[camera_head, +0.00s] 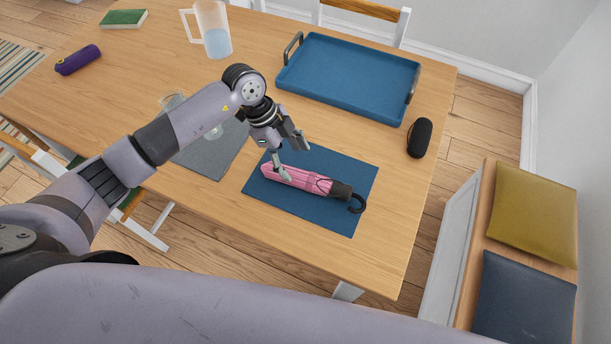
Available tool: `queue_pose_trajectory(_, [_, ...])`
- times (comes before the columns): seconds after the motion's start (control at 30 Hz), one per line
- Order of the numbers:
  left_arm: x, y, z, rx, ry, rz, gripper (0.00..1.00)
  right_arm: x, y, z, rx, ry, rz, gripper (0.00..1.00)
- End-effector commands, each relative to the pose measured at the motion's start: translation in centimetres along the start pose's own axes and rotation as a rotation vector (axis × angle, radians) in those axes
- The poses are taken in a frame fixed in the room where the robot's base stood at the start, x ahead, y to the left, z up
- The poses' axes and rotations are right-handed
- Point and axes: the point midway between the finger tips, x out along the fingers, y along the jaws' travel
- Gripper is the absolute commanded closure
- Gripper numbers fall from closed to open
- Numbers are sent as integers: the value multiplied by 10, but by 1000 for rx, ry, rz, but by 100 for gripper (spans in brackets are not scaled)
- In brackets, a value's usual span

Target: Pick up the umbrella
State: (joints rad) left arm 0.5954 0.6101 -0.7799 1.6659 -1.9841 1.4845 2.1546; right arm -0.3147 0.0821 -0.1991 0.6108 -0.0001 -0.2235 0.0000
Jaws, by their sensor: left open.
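A pink folded umbrella (298,178) with a black hooked handle lies on a dark blue placemat (345,168) near the front right of the wooden table. My left gripper (287,160) is open and points down over the umbrella's pink left end. One finger shows close to the near side of the pink cloth, the other above its far side. I cannot tell whether the fingers touch it. My right gripper is not in view.
A blue tray (350,78) lies behind the placemat, with a black case (420,138) to its right. A pitcher (213,30), a glass (212,130) on a grey mat (208,158), a purple case (78,60) and a green book (124,19) stand left. A cushioned bench (482,225) is at right.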

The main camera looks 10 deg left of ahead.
Motion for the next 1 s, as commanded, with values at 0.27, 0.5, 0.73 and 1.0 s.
queue_pose_trajectory(0.27, [29, 0, 0, 0, 0, 1, 34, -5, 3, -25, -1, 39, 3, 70])
queue_pose_trajectory(0.5, [58, 3, -1, -2, 2, 3, 34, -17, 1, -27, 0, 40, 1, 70])
queue_pose_trajectory(0.73, [80, 2, 0, 1, 1, -2, 34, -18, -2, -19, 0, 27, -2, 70])
queue_pose_trajectory(1.0, [80, 2, 1, 1, 1, -2, 39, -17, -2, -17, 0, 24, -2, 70])
